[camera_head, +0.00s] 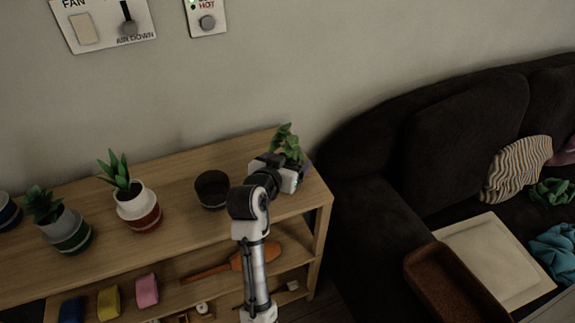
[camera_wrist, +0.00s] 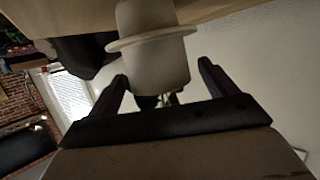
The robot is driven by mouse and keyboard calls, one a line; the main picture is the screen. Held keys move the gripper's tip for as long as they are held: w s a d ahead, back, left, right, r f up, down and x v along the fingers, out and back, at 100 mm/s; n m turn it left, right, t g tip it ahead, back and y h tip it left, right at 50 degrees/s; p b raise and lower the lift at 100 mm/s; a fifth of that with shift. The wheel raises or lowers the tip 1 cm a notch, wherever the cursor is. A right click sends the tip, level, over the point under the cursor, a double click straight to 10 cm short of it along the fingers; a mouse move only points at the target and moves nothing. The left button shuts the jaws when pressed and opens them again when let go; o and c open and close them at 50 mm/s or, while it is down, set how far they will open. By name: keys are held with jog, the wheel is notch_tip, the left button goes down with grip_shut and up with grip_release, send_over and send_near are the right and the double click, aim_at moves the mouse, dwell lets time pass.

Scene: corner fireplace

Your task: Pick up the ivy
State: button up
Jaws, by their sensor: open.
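The ivy (camera_head: 287,142) is a green leafy plant at the right back end of the wooden shelf top. Its pot is mostly hidden behind my gripper (camera_head: 300,172) in the head view. In the wrist view a pale, rimmed pot (camera_wrist: 152,58) stands ahead, with a few green leaves (camera_wrist: 168,100) showing low between the fingers. My gripper (camera_wrist: 163,76) is open, with one dark finger on each side of the pot. A gap shows at the right finger; whether the left finger touches the pot I cannot tell.
The wooden shelf (camera_head: 185,165) also bears a dark empty-looking pot (camera_head: 212,190), a plant in a red-and-white pot (camera_head: 138,208) and a plant in a green-and-white pot (camera_head: 66,230). The wall (camera_head: 250,85) is close behind. A dark sofa (camera_head: 372,190) stands right of the shelf.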

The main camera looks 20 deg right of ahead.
jog(key=shift+w+d+f, duration=0.2)
jog(key=shift+w+d, duration=0.1)
jog(key=shift+c, duration=0.4)
jog(key=c, duration=0.8)
jog(key=shift+o, duration=0.2)
jog(key=shift+r, duration=0.1)
notch_tip(320, 180, up, 20)
jog(key=shift+f+b, duration=0.1)
jog(key=shift+b, duration=0.3)
